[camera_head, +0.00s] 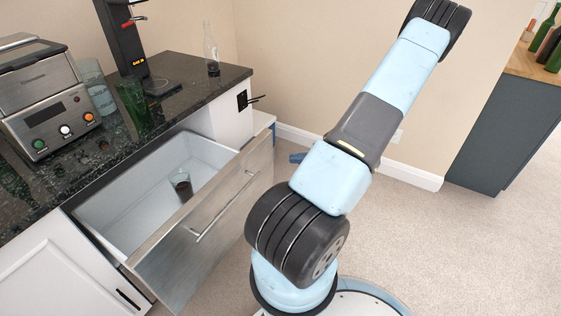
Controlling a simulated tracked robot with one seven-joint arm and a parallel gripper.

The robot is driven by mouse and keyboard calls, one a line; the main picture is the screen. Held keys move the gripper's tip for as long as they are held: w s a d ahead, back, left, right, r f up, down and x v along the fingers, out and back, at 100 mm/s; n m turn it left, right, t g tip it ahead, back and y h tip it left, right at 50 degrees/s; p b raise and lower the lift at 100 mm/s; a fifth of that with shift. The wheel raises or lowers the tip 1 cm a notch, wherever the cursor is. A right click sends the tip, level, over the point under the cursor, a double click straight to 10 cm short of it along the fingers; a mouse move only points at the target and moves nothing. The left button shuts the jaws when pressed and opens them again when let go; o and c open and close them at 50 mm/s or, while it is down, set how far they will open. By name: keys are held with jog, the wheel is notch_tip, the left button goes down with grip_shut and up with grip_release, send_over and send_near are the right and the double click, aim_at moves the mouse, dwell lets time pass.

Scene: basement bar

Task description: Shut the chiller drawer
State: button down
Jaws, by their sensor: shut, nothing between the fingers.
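The chiller drawer (150,262) stands pulled out from under the dark stone counter, on the left of the head view. Its front is grey and wood-like, with a long metal bar handle (224,206). Its white inside is open to view. A glass with dark contents (181,184) stands upright in it. My arm rises to the right of the drawer and leaves the picture at the top. My gripper is not in view. A small blue piece (298,157) shows behind my arm; I cannot tell what it is.
The counter (182,72) holds a metal appliance with knobs (45,105), glasses, a black machine (125,40) and a clear bottle (211,50). A white cabinet door (55,275) is at lower left. Carpet (440,240) is clear on the right, before a dark cabinet (510,130).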

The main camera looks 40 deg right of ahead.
jog(key=s+d+f+m+t+h, duration=0.4)
jog(key=f+m+t, duration=0.1)
jog(key=f+m, duration=0.15)
jog(key=x, duration=1.3)
jog(key=shift+w+f, duration=0.4)
jog(key=shift+w, duration=0.05)
jog(key=shift+d, duration=0.15)
